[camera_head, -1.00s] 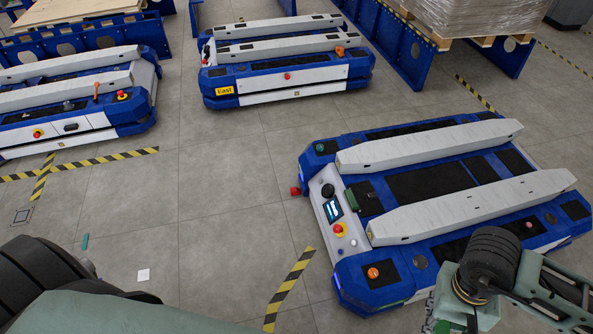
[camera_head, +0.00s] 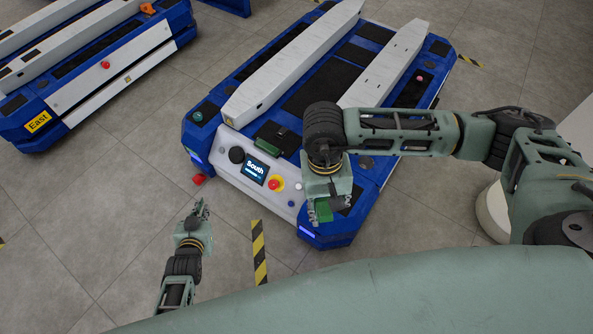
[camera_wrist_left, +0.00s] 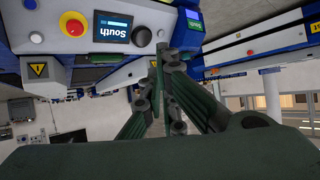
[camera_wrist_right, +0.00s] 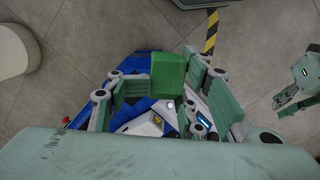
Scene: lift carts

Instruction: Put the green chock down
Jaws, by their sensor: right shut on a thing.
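The green chock (camera_head: 324,209) is held in my right gripper (camera_head: 322,217), over the front right corner of the cart marked South (camera_head: 268,143). In the right wrist view the green chock (camera_wrist_right: 166,75) sits between the two fingers, with the blue cart edge below it. I cannot tell whether the chock touches anything beneath. My left gripper (camera_head: 202,208) is low in front of the cart, empty, its fingers drawn together. In the left wrist view its fingers (camera_wrist_left: 163,62) converge near the cart's front panel.
The cart marked East (camera_head: 90,95) stands at upper left. A yellow-black floor stripe (camera_head: 259,252) runs in front of the South cart. Grey floor at left is clear.

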